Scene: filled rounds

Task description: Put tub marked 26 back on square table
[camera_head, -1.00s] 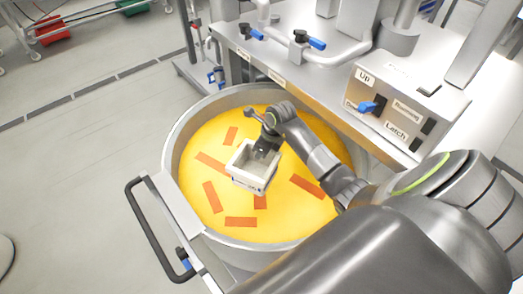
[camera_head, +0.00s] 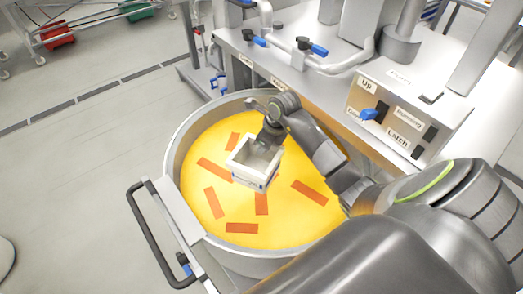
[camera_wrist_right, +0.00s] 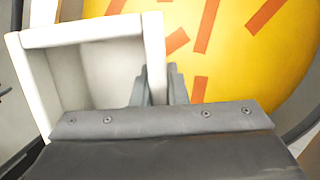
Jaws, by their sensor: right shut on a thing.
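A white square tub (camera_head: 252,164) is held over the large round vat in the head view. Its open top faces up and it looks a little tilted. A dark mark shows on its outer side, too small to read. My right gripper (camera_head: 270,140) is shut on the tub's wall. In the right wrist view the fingers (camera_wrist_right: 165,85) pinch one wall of the tub (camera_wrist_right: 90,65), and the part of the inside that shows looks empty. No square table can be made out with certainty. My left gripper is not in view.
The steel vat (camera_head: 172,165) holds yellow contents with several orange strips (camera_head: 309,192). A black handle (camera_head: 150,235) sticks out at its left. Behind stands a steel machine with a labelled control box (camera_head: 395,118) and pipes. A red bin (camera_head: 57,35) is at the far left; open floor lies left.

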